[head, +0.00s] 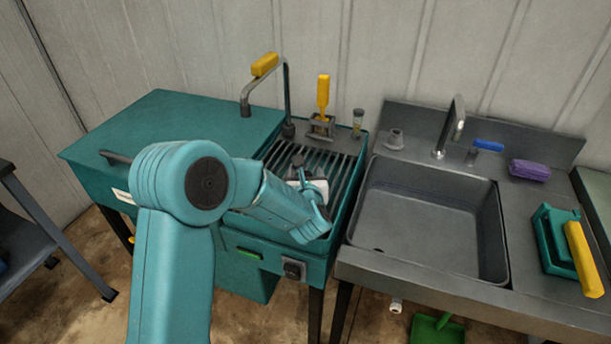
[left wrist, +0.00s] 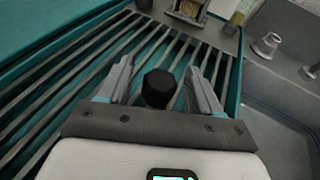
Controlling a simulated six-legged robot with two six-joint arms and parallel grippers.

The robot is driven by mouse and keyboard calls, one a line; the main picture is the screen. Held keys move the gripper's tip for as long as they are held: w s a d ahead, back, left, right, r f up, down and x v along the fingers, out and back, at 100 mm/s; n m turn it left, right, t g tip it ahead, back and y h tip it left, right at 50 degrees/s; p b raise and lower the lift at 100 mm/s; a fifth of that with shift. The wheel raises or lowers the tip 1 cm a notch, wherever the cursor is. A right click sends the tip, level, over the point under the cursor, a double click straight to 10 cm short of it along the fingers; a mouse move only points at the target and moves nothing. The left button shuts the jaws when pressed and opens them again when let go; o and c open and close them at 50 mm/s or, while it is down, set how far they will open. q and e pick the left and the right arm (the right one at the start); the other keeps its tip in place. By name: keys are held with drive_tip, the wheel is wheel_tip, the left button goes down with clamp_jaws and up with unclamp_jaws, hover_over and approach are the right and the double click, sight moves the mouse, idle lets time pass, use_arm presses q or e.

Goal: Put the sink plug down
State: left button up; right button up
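A small grey flared piece with a knob, which looks like the sink plug (head: 395,138), stands on the sink's back ledge, left of the tap. It also shows at the upper right of the left wrist view (left wrist: 267,45), away from my fingers. My left gripper (head: 300,173) is over the slatted rack of the teal bench. In the left wrist view its two fingers (left wrist: 160,78) are spread, with a black round knob (left wrist: 159,89) between them. I see gaps on both sides of the knob. The knob's lower part is hidden. My right gripper is out of view.
The empty grey sink basin (head: 430,218) is right of the slatted rack (head: 342,170). A yellow-handled tool (head: 323,92) and a small cup (head: 358,120) stand behind the rack. A purple sponge (head: 529,170) and a teal-and-yellow tool (head: 565,245) lie right of the sink.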

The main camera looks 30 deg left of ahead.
use_arm(q)
drive_tip(key=shift+r, duration=0.15)
drive_tip(key=shift+s+d, duration=0.2)
drive_tip(key=b+v, duration=0.1)
drive_tip(key=v, duration=0.9)
drive_tip(key=shift+s+d+r+b, duration=0.1)
drive_tip(key=shift+s+b, duration=0.05)
drive_tip(key=shift+b, duration=0.2)
drive_tip(key=shift+s+d+r, duration=0.2)
drive_tip(key=shift+s+d, duration=0.05)
drive_tip(key=shift+s, duration=0.25)
drive_tip(key=shift+f, duration=0.1)
